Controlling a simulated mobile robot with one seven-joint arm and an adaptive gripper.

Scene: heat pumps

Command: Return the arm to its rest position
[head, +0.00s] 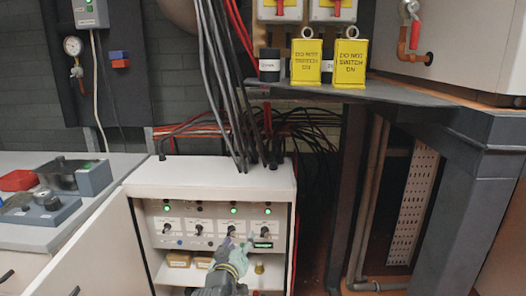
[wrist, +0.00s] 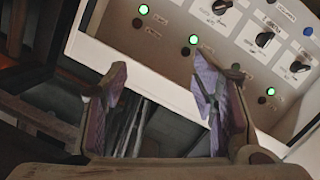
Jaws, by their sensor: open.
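My gripper (wrist: 163,110) is open and empty in the wrist view, its two purple-padded fingers spread apart. Behind and above it is a white control panel (wrist: 215,60) with black rotary knobs and lit green lamps. In the head view my gripper (head: 235,245) is at the lower middle, in front of the open white cabinet (head: 205,182) and near the right end of its knob row. Whether a finger touches the panel cannot be told. My arm reaches up from the bottom edge.
The cabinet door (head: 98,250) stands open at left. A dark shelf (head: 330,90) holds two yellow lockout tags (head: 350,62). Black cables (head: 228,95) run into the cabinet top. A grey counter (head: 25,235) with a red tray (head: 18,180) is at left. A thick grey post (head: 455,215) stands at right.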

